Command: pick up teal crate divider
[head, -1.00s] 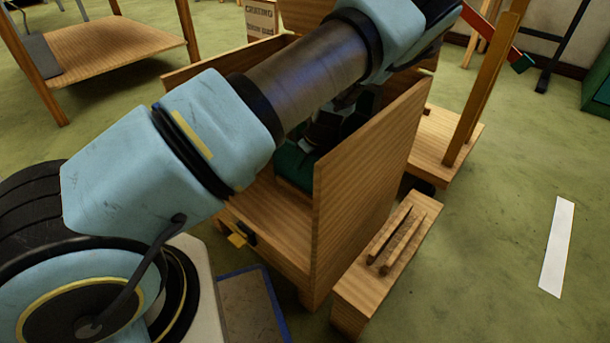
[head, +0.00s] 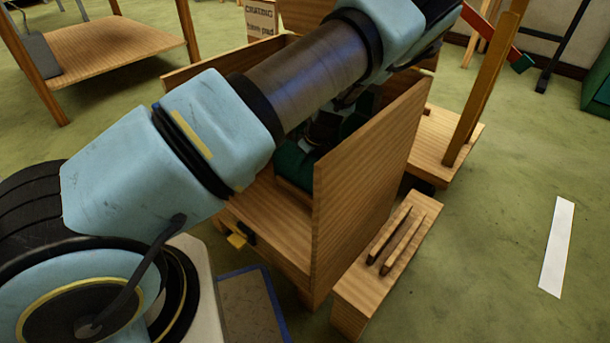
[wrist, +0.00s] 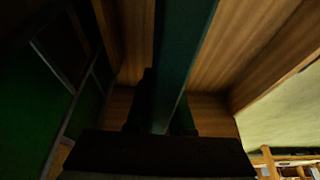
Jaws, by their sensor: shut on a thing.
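In the wrist view the teal crate divider (wrist: 186,45) is a long, flat, dark teal strip running from the top edge down between my fingers. My gripper (wrist: 164,112) is shut on it, with one dark finger on each side. In the head view my gripper (head: 325,128) is down inside the wooden crate, mostly hidden behind my arm and the crate's side wall. A dark green piece (head: 294,166) shows below it in the crate; I cannot tell there whether it is the divider.
The wooden crate (head: 365,175) has tall side walls close around my gripper. A dark green panel with dark lines (wrist: 50,105) stands at left in the wrist view. A low wooden block with two slats (head: 388,265) stands to the crate's right. Open floor lies further right.

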